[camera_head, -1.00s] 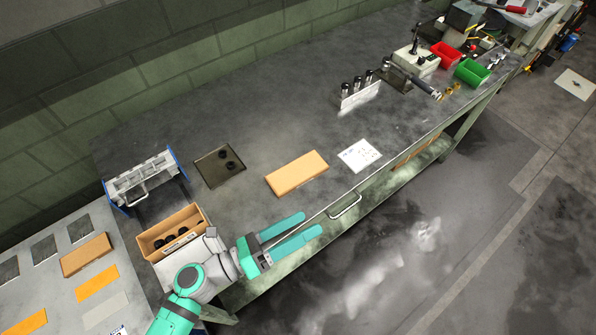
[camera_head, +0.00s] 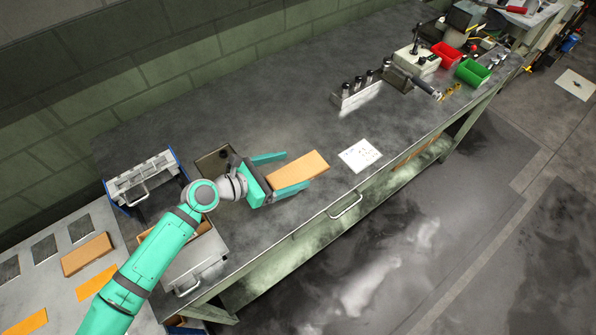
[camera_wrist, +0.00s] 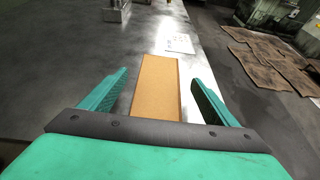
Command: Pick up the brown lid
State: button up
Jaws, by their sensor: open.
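The brown lid (camera_head: 302,172) is a flat tan rectangle on the grey workbench. It also shows in the wrist view (camera_wrist: 158,86), running lengthwise away from me. My gripper (camera_head: 290,172) is open, with its two teal fingers on either side of the lid's near end. In the wrist view the gripper (camera_wrist: 160,82) has a gap between each finger and the lid. The lid's nearest edge is hidden behind the gripper body there. I cannot tell how high the fingers are above the bench.
A dark tray (camera_head: 212,163) lies behind my wrist, and an open brown box (camera_head: 206,226) is partly hidden under my arm. A white paper (camera_head: 360,155) lies beyond the lid. The bench's front edge (camera_head: 385,182) is close on the right. The bench behind the lid is clear.

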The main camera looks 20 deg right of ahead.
aim_at(311, 164)
jog(key=shift+x, duration=3.4)
jog(key=c, duration=1.1)
